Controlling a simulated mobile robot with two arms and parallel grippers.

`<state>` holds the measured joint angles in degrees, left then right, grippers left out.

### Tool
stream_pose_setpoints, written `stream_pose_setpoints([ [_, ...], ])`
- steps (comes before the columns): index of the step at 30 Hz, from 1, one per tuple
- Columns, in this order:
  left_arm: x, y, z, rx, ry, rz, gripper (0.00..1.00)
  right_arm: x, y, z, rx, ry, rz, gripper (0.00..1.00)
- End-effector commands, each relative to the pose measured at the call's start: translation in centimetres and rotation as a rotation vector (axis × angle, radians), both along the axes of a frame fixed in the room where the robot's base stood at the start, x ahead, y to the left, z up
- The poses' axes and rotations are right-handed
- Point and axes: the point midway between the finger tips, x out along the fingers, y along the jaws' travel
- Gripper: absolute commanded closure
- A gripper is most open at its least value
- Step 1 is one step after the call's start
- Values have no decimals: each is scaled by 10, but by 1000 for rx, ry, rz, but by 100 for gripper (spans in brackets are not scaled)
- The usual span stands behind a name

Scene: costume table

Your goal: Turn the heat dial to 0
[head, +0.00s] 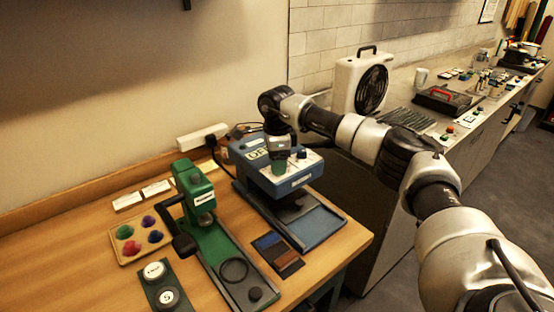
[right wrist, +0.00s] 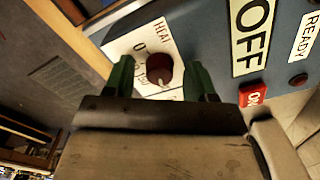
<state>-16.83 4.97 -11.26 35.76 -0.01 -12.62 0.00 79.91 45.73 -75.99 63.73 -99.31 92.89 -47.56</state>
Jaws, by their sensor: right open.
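The heat dial (right wrist: 158,68) is a dark red round knob on a white plate marked HEAT, with 0 and what looks like 150 beside it. A pale pointer mark shows at its lower edge in the right wrist view, away from the 0. The dial sits on the blue press (head: 278,178). My right gripper (right wrist: 160,80) is open, with one green fingertip on each side of the dial. I cannot tell whether they touch it. In the head view my right gripper (head: 279,165) points down over the white panel and hides the dial. My left gripper is out of view.
An OFF label (right wrist: 252,38), a red switch (right wrist: 252,94) and a READY label (right wrist: 304,36) are beside the dial. A green press (head: 200,205) and a tray of coloured pieces (head: 138,239) stand left.

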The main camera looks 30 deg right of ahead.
Motion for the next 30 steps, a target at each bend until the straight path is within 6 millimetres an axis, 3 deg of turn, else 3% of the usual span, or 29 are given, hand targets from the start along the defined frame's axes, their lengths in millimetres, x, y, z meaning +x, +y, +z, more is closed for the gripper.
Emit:
stream_pose_setpoints([
  [1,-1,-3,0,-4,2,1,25,0,0,0,0,0,0,44],
  [11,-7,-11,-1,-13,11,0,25,0,0,0,0,0,0,93],
  [20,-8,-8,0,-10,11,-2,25,0,0,1,0,0,-42,93],
  [30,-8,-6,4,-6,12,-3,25,0,0,1,0,1,-270,93],
])
